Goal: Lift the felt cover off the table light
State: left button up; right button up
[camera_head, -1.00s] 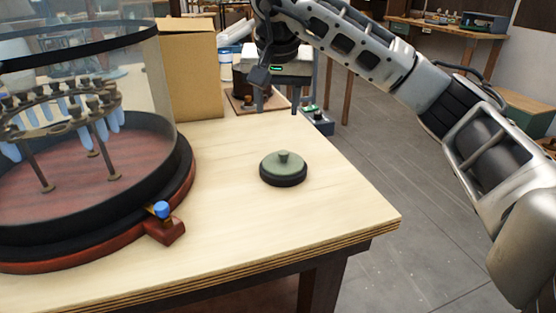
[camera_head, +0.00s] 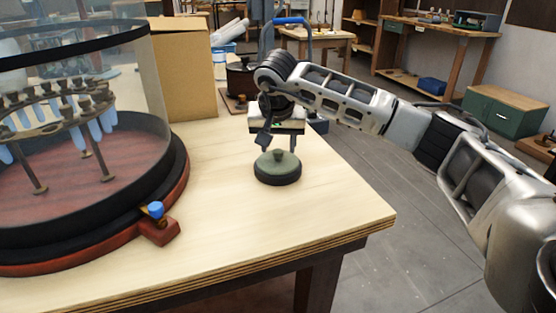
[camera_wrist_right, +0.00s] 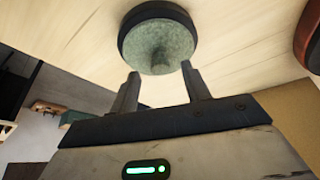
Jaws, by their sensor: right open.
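The felt cover (camera_head: 277,164) is a round grey-green cap with a small knob on top. It sits on the dark round table light (camera_head: 278,179) on the pale wooden table. In the right wrist view the cover (camera_wrist_right: 160,42) and its knob face my right gripper (camera_wrist_right: 161,76). The two fingers are apart with nothing between them, and the knob is just beyond the fingertips. In the head view my right gripper (camera_head: 278,143) hangs just behind and above the cover. My left gripper is not in view.
A large glass-walled drum (camera_head: 95,150) with blue vials stands at the left on a red-brown base, with a blue-topped tap (camera_head: 156,210). A cardboard box (camera_head: 185,68) stands behind it. The table's right and front parts are bare.

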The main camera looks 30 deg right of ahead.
jog(key=shift+x, duration=0.95)
jog(key=shift+r, duration=0.1)
grip_shut()
jog(key=shift+r, duration=0.1)
